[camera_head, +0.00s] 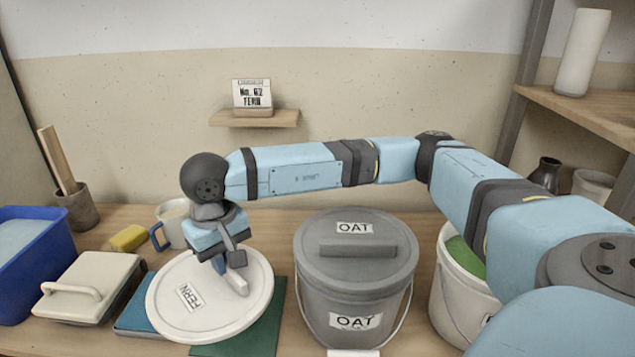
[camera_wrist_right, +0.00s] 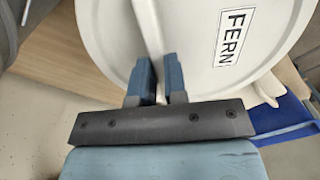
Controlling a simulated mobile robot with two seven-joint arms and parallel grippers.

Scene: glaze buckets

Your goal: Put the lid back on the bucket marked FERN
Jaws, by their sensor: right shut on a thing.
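The round white lid marked FERN (camera_head: 170,312) is at the front left, seen from above, and it fills much of the right wrist view (camera_wrist_right: 205,30). My right gripper (camera_head: 228,275) is over its middle, shut on the lid's bar handle; the fingers also show in the right wrist view (camera_wrist_right: 160,82). I cannot tell whether the lid touches what is below it. An open white bucket (camera_head: 455,305) with green glaze (camera_head: 464,258) stands at the right, partly hidden behind my right arm. I see no label on it. My left gripper is not in view.
A grey lidded bucket marked OAT (camera_head: 345,295) stands between the lid and the open bucket. A green mat (camera_head: 262,335) and a blue flat item (camera_head: 136,318) lie under the lid. A white lidded dish (camera_head: 95,280), yellow sponge (camera_head: 129,238), mug (camera_head: 172,225) and blue tub (camera_head: 40,285) are left.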

